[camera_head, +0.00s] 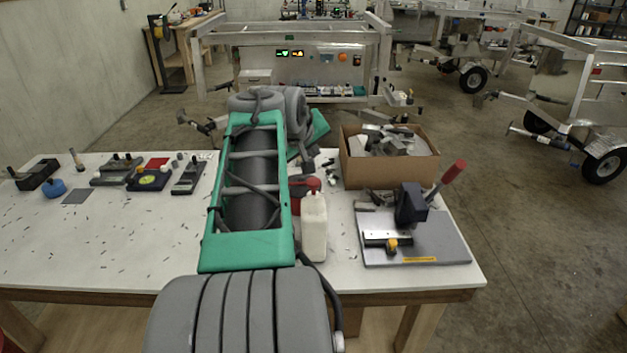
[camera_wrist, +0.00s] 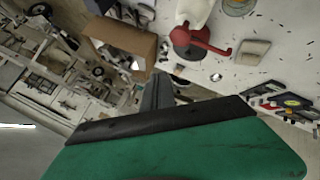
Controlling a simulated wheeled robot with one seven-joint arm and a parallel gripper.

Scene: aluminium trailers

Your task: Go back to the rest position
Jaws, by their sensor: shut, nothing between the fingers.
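My arm reaches forward over the white table (camera_head: 110,237) in the head view. Its green and grey links hide most of my gripper there. In the wrist view the grey fingers of my gripper (camera_wrist: 158,92) stick out past my dark and green wrist part, closed together with nothing between them. The fingers appear above the table area near the cardboard box (camera_head: 385,173), which also shows in the wrist view (camera_wrist: 122,38). I cannot tell their exact height.
A white bottle (camera_head: 314,228) stands right beside my arm, with a red object (camera_head: 308,184) behind it. A grey plate with a red-handled clamp (camera_head: 427,240) lies at the right. Small fixtures (camera_head: 150,176) sit at the back left. The front left tabletop holds only scattered small bits.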

